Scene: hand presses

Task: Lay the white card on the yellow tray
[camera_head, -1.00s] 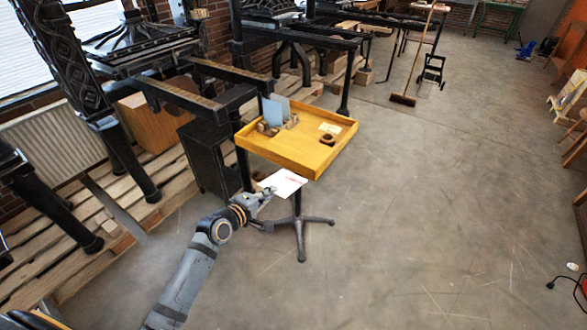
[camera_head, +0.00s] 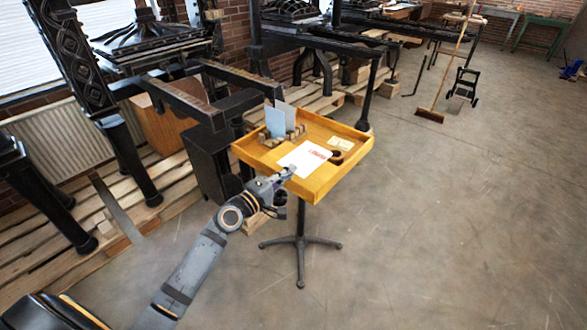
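The white card (camera_head: 304,158) with red print is held flat by its near edge in my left gripper (camera_head: 286,174). The card appears over the near left part of the yellow tray (camera_head: 323,187); I cannot tell whether it touches the tray floor. The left gripper is at the tray's near left rim, its fingers small and partly hidden by the card. The tray stands on a pedestal with dark feet. My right gripper is out of view.
On the tray stand a blue card (camera_head: 275,121) and a paler card in small wooden blocks (camera_head: 295,134). A cream card (camera_head: 341,143) and a small dark round thing (camera_head: 336,157) lie to the right. Black presses (camera_head: 190,100) stand behind left.

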